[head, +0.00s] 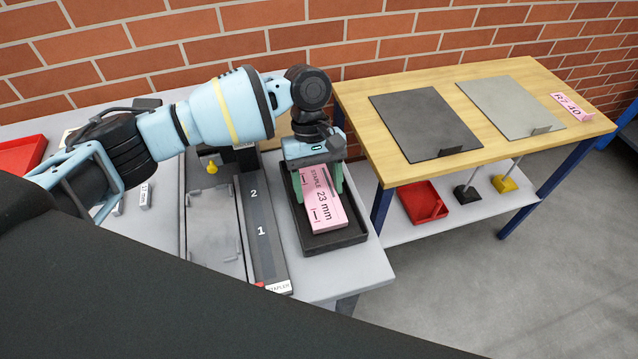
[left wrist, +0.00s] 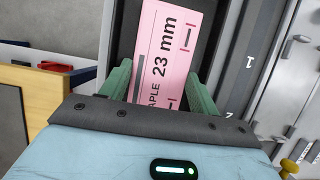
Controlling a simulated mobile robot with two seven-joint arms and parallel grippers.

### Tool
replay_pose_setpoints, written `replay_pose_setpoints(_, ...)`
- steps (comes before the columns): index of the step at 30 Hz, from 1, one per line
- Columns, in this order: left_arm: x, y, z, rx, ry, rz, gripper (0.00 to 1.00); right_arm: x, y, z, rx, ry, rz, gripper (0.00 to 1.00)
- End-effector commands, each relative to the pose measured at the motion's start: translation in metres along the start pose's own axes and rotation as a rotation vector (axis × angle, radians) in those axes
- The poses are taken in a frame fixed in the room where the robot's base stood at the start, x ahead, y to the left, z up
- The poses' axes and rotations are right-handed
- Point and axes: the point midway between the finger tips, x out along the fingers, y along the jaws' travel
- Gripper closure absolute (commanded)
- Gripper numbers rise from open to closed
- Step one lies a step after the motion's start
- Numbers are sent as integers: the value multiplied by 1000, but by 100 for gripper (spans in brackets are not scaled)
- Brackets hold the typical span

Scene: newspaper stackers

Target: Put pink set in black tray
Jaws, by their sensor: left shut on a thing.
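The pink set (head: 322,202) is a flat pink box printed "STAPLE 23 mm". It is in the black tray (head: 336,240) at the right end of the grey bench. My left gripper (head: 318,190) is over the tray, shut on the pink set with a green finger on each side. In the left wrist view the pink set (left wrist: 164,55) lies between the fingers (left wrist: 160,90), with the dark tray (left wrist: 122,40) around it. I cannot tell whether the box rests on the tray floor. My right gripper is not in view.
A stapler fixture (head: 264,235) marked 1 and 2 stands left of the tray. A wooden table (head: 400,155) with a dark mat (head: 425,122) and a grey mat (head: 512,105) stands to the right. A red bin (head: 423,202) sits on its lower shelf.

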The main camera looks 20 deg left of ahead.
Motion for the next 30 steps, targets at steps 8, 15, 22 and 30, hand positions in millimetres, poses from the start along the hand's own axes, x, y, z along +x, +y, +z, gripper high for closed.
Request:
replay_pose_setpoints(8, 4, 0, -2, 1, 1, 2, 68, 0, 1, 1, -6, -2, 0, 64)
replay_pose_setpoints(15, 6, 0, -3, 1, 1, 2, 23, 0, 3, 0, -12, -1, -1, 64)
replay_pose_setpoints(22, 6, 0, -2, 1, 1, 1, 17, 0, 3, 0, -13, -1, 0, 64)
replay_pose_setpoints(30, -7, 1, -2, 1, 2, 3, 17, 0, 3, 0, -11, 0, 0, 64)
